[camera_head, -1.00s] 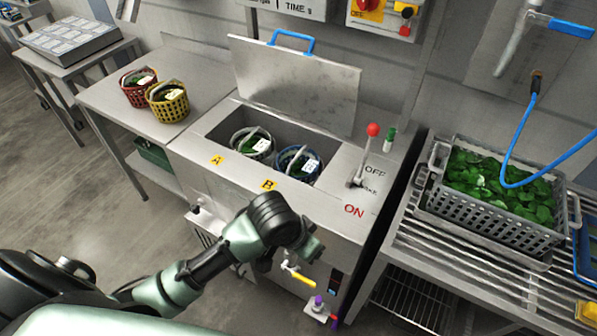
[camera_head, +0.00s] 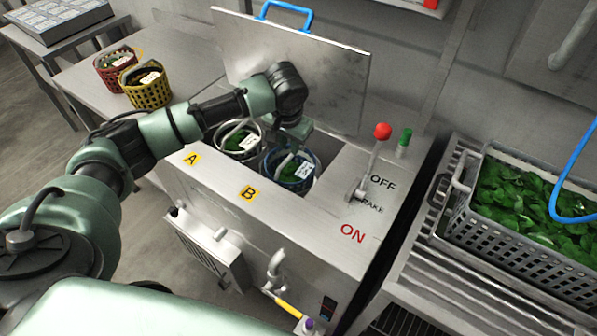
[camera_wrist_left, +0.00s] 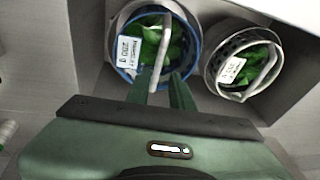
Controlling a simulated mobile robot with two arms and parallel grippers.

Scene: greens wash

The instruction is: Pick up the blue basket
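The blue basket (camera_head: 296,187) stands in well B of the steel washer, with greens, a white label and a pale handle arching over it. My left gripper (camera_head: 296,138) is above the basket, reaching in from the left. In the left wrist view its two green fingers are apart and empty, pointing at the blue basket (camera_wrist_left: 197,48). The pale handle (camera_wrist_left: 160,58) shows in the gap between the fingertips; I cannot tell how deep it sits there. My right gripper is not in view.
A white basket (camera_head: 259,153) of greens stands beside it in well A. The raised lid (camera_head: 335,85) is behind my left arm. A red-knobbed lever (camera_head: 373,160) stands right of the wells. A grey crate (camera_head: 500,228) of greens sits on the right rack. Red and yellow baskets (camera_head: 148,95) are on the left table.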

